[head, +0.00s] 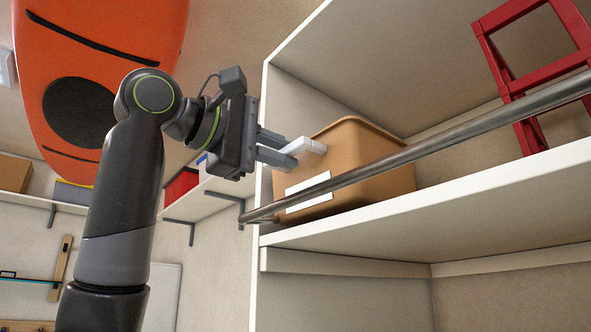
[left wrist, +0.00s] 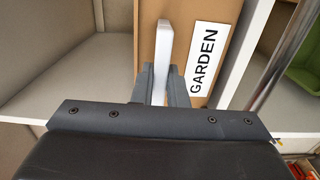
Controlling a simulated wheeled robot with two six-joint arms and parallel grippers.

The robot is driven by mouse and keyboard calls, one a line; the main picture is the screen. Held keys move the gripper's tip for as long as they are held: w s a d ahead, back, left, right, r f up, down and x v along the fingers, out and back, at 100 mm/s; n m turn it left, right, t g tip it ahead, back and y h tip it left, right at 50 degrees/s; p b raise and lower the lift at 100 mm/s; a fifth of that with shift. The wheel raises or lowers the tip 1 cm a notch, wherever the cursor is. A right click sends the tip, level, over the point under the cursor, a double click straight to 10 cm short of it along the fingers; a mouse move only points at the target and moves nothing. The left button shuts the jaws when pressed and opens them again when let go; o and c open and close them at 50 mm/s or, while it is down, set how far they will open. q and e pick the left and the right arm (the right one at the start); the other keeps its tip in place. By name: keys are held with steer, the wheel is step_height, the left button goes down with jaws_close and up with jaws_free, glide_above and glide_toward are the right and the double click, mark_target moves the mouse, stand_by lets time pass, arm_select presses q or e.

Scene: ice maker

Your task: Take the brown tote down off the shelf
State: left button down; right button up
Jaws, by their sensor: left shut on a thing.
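The brown tote (head: 345,160) sits on the white shelf (head: 490,188), behind a metal rail, at the shelf's left end. A white label shows on its front; in the left wrist view the tote (left wrist: 217,12) has a label reading GARDEN (left wrist: 203,60). A white handle (head: 308,146) sticks out from the tote's upper front. My left gripper (head: 292,151) is shut on this handle; the left wrist view shows the handle (left wrist: 164,50) between the two fingers. The tote's lower part is partly hidden by the rail. My right gripper is in neither view.
The metal rail (head: 440,150) runs across the shelf front, just before the tote. A red frame-like object (head: 530,75) stands on the shelf to the right. An orange board (head: 100,60) hangs behind my left arm. A green bin (left wrist: 304,60) shows at right in the left wrist view.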

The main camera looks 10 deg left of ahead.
arm_select(q)
steer(key=b+v, duration=0.5)
steer(key=v, duration=1.6)
stand_by(1.0)
steer(key=shift+s+a, duration=0.1)
